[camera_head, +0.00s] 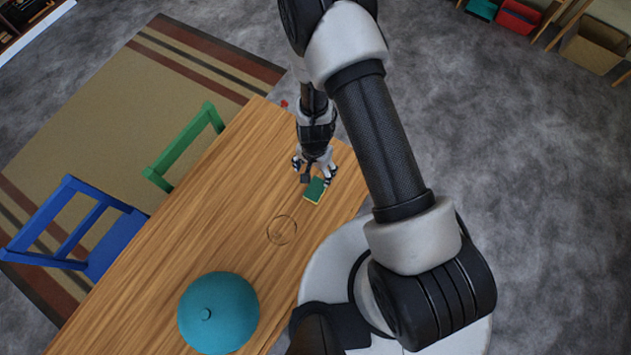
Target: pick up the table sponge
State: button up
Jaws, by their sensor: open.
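The sponge (315,191) is a small block with a green top and a yellow edge. It lies on the wooden table (185,225) near the table's far right end. My gripper (314,178) points down over the sponge's upper edge, with its fingers spread open. One finger is at the sponge's upper right and another at its upper left. The fingers hide part of the sponge's far side. I cannot tell whether they touch it.
A teal domed object (218,312) stands at the table's near end. A thin dark ring (282,230) lies between it and the sponge. A green chair (185,147) and a blue chair (70,230) stand along the left side. Bins (518,16) stand at the upper right.

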jog(key=b, duration=1)
send_near(315, 188)
notch_tip(315, 188, down, 5)
jog(key=shift+f, duration=0.1)
notch_tip(315, 188, down, 5)
jog(key=b, duration=0.6)
jog(key=shift+s+d, duration=0.1)
jog(key=c, duration=1)
